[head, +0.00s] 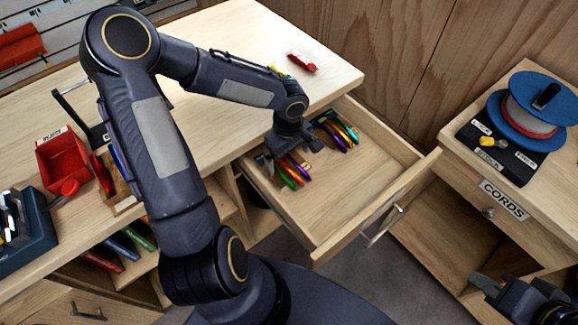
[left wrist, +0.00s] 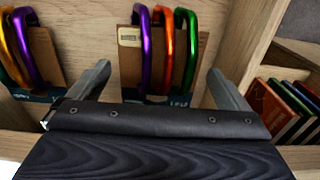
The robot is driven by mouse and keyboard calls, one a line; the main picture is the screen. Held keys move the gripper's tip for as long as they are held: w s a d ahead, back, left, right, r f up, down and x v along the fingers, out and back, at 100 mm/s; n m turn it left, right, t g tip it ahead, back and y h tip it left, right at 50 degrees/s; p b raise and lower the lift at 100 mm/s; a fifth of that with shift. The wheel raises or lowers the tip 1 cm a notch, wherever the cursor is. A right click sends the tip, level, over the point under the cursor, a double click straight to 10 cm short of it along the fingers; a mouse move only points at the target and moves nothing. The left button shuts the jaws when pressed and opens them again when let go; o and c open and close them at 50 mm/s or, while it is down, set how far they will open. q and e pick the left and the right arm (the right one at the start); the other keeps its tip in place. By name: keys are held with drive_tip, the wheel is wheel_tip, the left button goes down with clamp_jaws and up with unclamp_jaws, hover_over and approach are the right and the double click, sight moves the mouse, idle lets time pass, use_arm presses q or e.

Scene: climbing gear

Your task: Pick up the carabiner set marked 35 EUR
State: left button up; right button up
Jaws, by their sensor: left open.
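Two carded carabiner sets lie in the open drawer. The nearer set (head: 292,174), with purple, orange-red and green carabiners, also shows in the left wrist view (left wrist: 167,50). The other set (head: 339,135) lies further back; part of it shows in the left wrist view (left wrist: 30,50). A small label on the nearer card is too small to read, so I cannot tell which is marked 35 EUR. My left gripper (left wrist: 160,88) is open and empty, its fingers on either side of the nearer set's card. My right gripper (head: 484,284) is at the lower right, its jaws unclear.
The drawer (head: 345,205) is pulled out, its front part bare. A red item (head: 301,62) lies on the counter. A red bin (head: 63,160) stands at left. A blue cord spool (head: 530,112) sits on the cabinet labelled CORDS, right of the drawer.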

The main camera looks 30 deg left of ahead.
sight(288, 164)
use_arm(q)
drive_tip(key=shift+f, duration=1.35)
drive_tip(key=shift+f+b, duration=0.2)
drive_tip(key=shift+b, duration=0.45)
drive_tip(key=c, duration=1.1)
